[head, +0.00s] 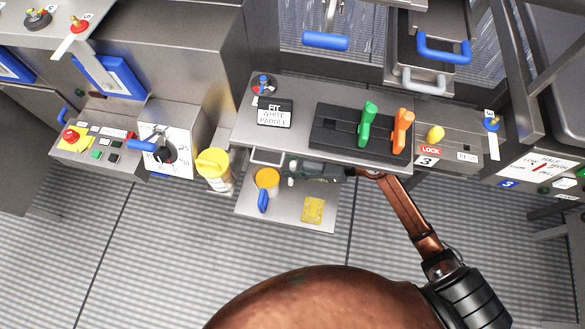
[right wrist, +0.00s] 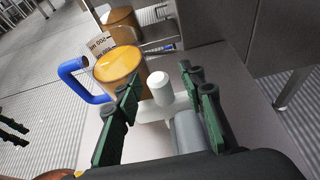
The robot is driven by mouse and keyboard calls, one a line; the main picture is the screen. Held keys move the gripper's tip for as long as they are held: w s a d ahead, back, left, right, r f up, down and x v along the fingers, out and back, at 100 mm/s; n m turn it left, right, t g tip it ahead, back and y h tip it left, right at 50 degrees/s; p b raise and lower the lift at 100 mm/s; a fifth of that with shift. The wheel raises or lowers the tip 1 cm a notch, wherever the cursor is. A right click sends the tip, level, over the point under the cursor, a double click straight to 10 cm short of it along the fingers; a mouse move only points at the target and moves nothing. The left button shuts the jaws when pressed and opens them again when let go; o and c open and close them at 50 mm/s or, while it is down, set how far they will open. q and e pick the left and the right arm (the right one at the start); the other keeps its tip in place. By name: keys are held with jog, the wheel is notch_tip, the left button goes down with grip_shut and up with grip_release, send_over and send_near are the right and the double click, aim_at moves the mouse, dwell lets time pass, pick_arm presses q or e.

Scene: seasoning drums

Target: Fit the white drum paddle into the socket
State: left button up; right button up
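The white paddle (right wrist: 162,106) shows in the right wrist view as a white knob and crosspiece beside a grey cylinder, on the lower shelf. In the head view only a small white end (head: 291,182) shows; my gripper hides the rest. My right gripper (head: 300,172) is low over that shelf. In the right wrist view its green fingers (right wrist: 160,82) are apart, one on each side of the paddle, with gaps visible. A dark block (head: 328,130) on the bench holds a green paddle (head: 367,124) and an orange paddle (head: 402,130); its left part is free. I cannot make out the socket's opening.
A yellow-topped jar with a blue handle (right wrist: 120,65) stands close left of my right gripper. A yellow sponge (head: 313,210) lies on the shelf's front. A "FIT WHITE PADDLE" sign (head: 273,114) stands on the bench. My left gripper's prongs (right wrist: 14,130) show apart at the left edge.

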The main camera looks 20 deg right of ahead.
jog(key=shift+c, duration=0.4)
grip_shut()
jog(key=shift+r, duration=0.2)
